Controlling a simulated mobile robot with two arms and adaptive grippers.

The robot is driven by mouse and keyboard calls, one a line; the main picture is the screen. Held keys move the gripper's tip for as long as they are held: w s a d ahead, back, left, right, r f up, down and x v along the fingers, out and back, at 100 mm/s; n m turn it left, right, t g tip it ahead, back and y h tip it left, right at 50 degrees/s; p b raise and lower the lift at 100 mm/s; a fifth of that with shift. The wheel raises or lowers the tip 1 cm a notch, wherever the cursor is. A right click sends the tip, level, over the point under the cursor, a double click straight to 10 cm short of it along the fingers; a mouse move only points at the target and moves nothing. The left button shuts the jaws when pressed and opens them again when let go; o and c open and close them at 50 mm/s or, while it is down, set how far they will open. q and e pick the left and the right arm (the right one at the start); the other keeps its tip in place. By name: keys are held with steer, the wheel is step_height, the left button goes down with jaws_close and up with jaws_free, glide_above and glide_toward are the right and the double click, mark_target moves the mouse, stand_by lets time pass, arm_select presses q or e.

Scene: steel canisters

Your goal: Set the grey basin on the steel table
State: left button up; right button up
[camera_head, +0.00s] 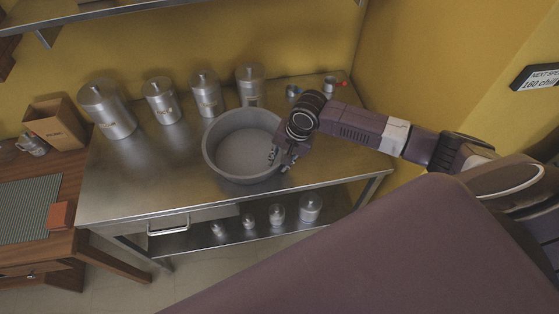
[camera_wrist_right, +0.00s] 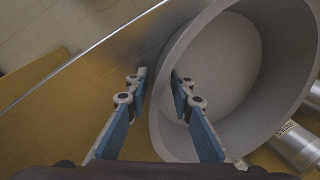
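The grey basin (camera_head: 228,148) is a wide, round, open bowl. It rests upright on the steel table (camera_head: 130,190), towards its front edge, and looks empty. My right gripper (camera_head: 280,163) is at the basin's right rim, pointing down. In the right wrist view, my right gripper (camera_wrist_right: 160,86) has its fingers apart on either side of the wall of the basin (camera_wrist_right: 225,60), one outside and one inside. A gap shows between the fingers and the wall. My left gripper is not in view.
Several steel canisters (camera_head: 162,102) stand along the back of the table. Small metal cups (camera_head: 330,84) are at the back right. A lower shelf holds several small jars (camera_head: 277,213). A wooden desk (camera_head: 70,178) with a box (camera_head: 55,124) adjoins on the left. The table's left front is bare.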

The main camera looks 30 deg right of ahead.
steer(key=b+v, duration=0.1)
steer(key=v, duration=1.1)
steer(key=shift+r, duration=0.15)
